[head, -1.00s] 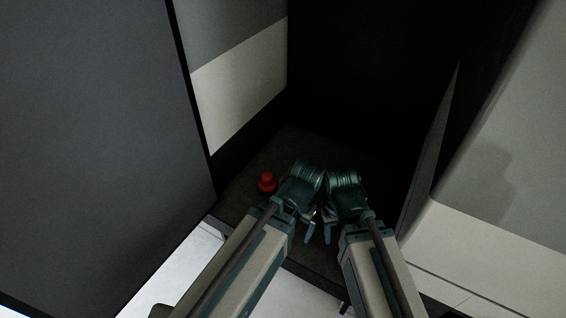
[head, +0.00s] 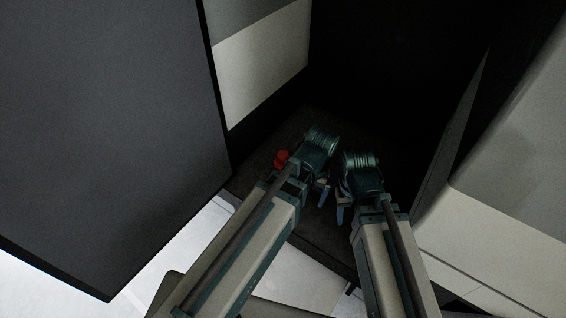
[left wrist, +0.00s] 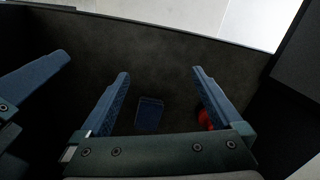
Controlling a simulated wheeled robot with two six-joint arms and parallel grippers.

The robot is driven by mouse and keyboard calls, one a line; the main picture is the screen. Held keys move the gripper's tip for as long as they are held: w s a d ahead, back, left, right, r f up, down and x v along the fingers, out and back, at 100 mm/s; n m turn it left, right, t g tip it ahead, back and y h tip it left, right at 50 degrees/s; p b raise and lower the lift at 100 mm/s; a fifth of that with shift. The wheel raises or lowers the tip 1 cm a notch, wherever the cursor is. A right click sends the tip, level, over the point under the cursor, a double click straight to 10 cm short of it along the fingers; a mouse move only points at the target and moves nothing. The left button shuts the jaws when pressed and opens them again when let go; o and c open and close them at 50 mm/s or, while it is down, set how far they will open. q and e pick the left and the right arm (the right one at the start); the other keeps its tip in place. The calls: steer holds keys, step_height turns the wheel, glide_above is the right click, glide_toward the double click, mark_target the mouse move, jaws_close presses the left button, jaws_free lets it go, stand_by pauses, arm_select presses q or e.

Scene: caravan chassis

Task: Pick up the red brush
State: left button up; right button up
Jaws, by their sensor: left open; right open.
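The red object (head: 281,159), probably the brush, stands on the dark floor of the recess, just left of my left arm in the head view. My left arm hides part of it. In the left wrist view the red object (left wrist: 205,118) shows small, partly hidden behind the right finger. My left gripper (left wrist: 160,85) is open and empty, with its fingers above the dark floor. In the head view only part of my left gripper (head: 322,192) shows. My right gripper (head: 342,208) is open and empty, close beside the left one. One of its fingers shows at the left of the wrist view.
A small dark blue rectangle (left wrist: 148,113) lies between my left fingers in the wrist view. A large dark panel (head: 110,130) stands at left, and a pale cabinet (head: 500,220) at right. The dark floor (head: 325,235) between them is narrow. White floor (head: 180,260) lies in front.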

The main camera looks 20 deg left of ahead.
arm_select(q)
steer(key=w+a+n, duration=0.3)
steer(key=w+n, duration=0.2)
steer(key=w, duration=0.2)
steer(key=w+a+n, duration=0.3)
steer(key=w+n, duration=0.2)
steer(key=w, duration=0.1)
steer(key=n+h, duration=0.1)
steer(key=n, duration=0.6)
glide_above(284, 154)
steer(key=shift+d+r+p, duration=0.1)
steer(key=shift+r+p, duration=0.2)
steer(key=shift+p, duration=0.05)
steer(key=shift+w+a, duration=0.1)
steer(key=shift+a, duration=0.2)
step_height(284, 154, down, 9)
steer(key=b, duration=0.8)
steer(key=shift+d+r+b, duration=0.1)
steer(key=shift+r+b, duration=0.1)
steer(key=shift+b, duration=0.15)
arm_select(e)
glide_above(341, 243)
steer(key=f, duration=0.8)
steer(key=shift+w+a, duration=0.1)
steer(key=shift+a, duration=0.2)
